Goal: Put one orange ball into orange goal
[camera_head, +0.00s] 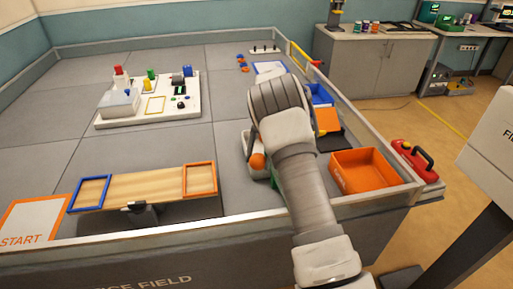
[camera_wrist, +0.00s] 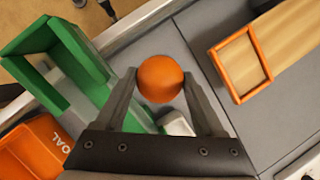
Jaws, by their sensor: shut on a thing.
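An orange ball (camera_wrist: 160,78) sits between the two fingers of my gripper (camera_wrist: 159,80) in the wrist view, and the gripper is shut on it. In the head view the ball (camera_head: 257,161) shows just left of my arm, and the arm hides most of the gripper. The orange goal (camera_head: 365,171) is an open orange box at the right inside corner of the field. My gripper is to its left, with the ball apart from it. In the wrist view the goal (camera_wrist: 32,150) shows at the lower left with "GOAL" lettering, partly cut off.
A green open box (camera_wrist: 85,62) stands beside my gripper. A wooden beam (camera_head: 145,187) with blue and orange framed ends is at the front left. A field wall (camera_head: 355,125) runs along the right. A white board (camera_head: 120,122) with small parts lies farther back.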

